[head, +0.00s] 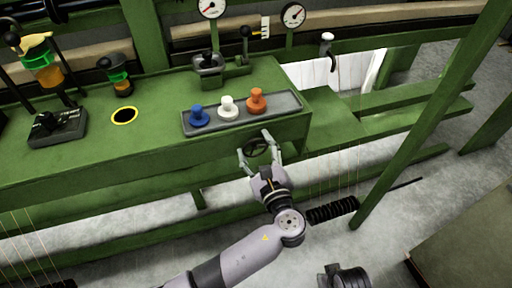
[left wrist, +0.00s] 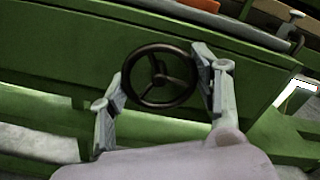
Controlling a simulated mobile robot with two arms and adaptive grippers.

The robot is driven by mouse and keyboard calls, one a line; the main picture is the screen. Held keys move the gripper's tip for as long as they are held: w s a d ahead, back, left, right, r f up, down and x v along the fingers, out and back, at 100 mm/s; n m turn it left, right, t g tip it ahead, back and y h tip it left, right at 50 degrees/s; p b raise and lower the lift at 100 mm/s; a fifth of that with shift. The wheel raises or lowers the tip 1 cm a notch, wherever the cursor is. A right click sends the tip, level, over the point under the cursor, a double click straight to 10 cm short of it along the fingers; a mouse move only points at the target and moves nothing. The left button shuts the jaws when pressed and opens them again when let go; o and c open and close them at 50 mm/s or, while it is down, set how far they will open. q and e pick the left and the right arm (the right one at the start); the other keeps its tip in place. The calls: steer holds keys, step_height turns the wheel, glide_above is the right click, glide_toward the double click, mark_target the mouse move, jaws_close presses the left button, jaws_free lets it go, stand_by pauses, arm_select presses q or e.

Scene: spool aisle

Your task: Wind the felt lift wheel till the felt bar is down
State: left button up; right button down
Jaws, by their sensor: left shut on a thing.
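The felt lift wheel (head: 259,149) is a small dark handwheel on the front face of the green bench. In the left wrist view the wheel (left wrist: 160,78) shows a round rim and spokes, facing the camera. My left gripper (head: 256,145) has one finger on each side of the wheel and is shut on its rim. Both fingers (left wrist: 162,84) also show in the left wrist view. I cannot tell which part is the felt bar.
A grey tray (head: 290,104) on the bench top holds blue, white and orange knobbed pieces. Lamps with green and amber glass (head: 43,66) stand at left. Two gauges (head: 293,15) stand behind. A green post (head: 430,110) slants at right, with grey floor beyond.

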arm_select(q)
steer(key=shift+n, duration=0.4)
steer(key=o, duration=1.2)
steer(key=v, duration=1.2)
steer(key=shift+r, duration=0.1)
